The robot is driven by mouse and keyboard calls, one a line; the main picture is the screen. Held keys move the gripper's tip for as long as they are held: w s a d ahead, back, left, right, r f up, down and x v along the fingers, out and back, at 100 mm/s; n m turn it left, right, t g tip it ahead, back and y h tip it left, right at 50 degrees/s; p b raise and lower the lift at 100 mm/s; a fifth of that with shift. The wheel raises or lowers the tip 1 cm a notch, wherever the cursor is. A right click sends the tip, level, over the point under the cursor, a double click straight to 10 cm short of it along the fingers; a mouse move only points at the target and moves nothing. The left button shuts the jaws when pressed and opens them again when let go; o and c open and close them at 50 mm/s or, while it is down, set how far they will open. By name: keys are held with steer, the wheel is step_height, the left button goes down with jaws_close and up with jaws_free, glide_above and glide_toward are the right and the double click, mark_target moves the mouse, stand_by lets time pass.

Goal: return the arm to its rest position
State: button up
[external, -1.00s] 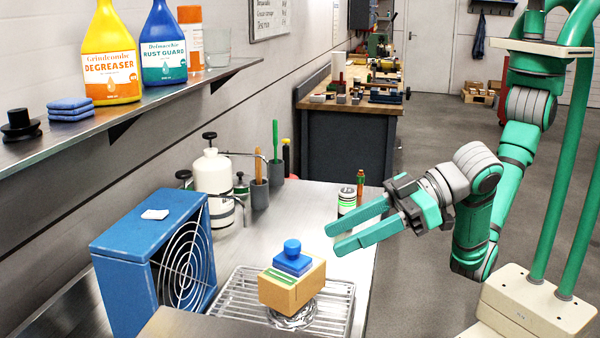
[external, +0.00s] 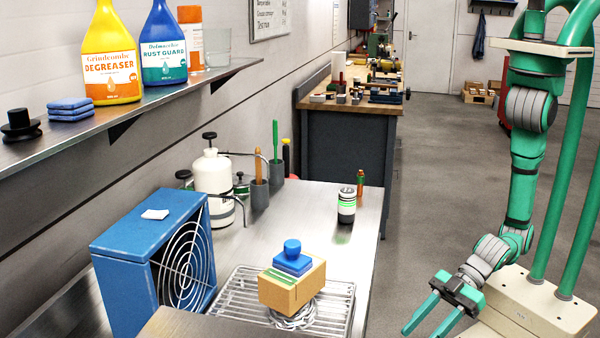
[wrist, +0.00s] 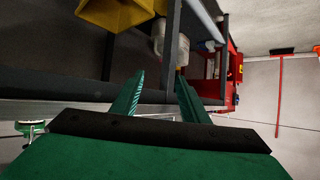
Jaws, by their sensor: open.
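My gripper (external: 424,326) is low at the right in the external view, beside my base and clear of the steel bench. Its two green fingers are apart with nothing between them. In the wrist view the open fingers (wrist: 158,98) point toward dark shelving under a bench. My arm hangs down from the column, with its wrist bent toward the lower left.
On the steel bench (external: 325,207) a wire rack (external: 232,300) bears a cardboard box (external: 290,293) with blue items on top. A blue fan (external: 125,262), a white pump bottle (external: 212,175) and a can (external: 346,206) stand nearby. Open floor (external: 440,180) lies behind.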

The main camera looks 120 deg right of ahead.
steer(key=s+d+f, duration=0.3)
steer(key=s, duration=0.7)
steer(key=s+d+r+t, duration=0.1)
steer(key=s+d+r, duration=0.2)
steer(key=s, duration=0.4)
steer(key=s+d+r+t, duration=0.1)
steer(key=s+d+r, duration=0.1)
steer(key=s, duration=0.5)
steer(key=s+d+r+t, duration=0.1)
steer(key=s+d+r, duration=0.2)
steer(key=s, duration=0.4)
steer(key=shift+s+d+r, duration=0.15)
steer(key=shift+d+r, duration=0.15)
steer(key=shift+d, duration=0.05)
